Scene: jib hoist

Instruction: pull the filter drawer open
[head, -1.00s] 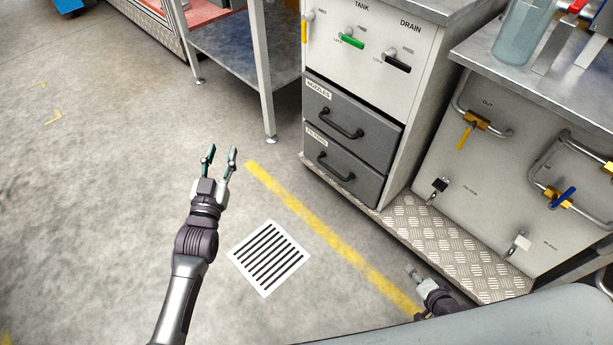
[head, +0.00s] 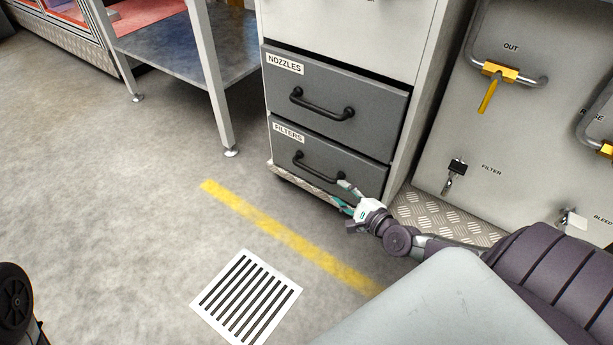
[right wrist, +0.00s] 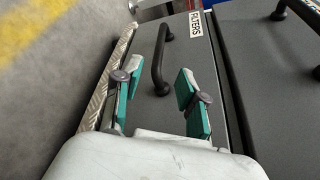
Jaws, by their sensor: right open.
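The filter drawer (head: 365,178) is the lower grey drawer of the cabinet, labelled FILTERS, and looks shut. Its black bar handle (head: 318,168) runs across its front. My right gripper (head: 342,195) is open at the right end of this handle, in front of the drawer. In the right wrist view the handle (right wrist: 157,58) appears between the two green-padded fingers (right wrist: 158,75); contact cannot be told. Nothing is held. My left gripper is out of view.
The NOZZLES drawer (head: 380,101) with a similar handle is directly above and looks shut. A metal table (head: 188,55) stands left of the cabinet. A panel with a yellow OUT valve (head: 494,72) is at the right. The floor around the white grate (head: 205,297) is clear.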

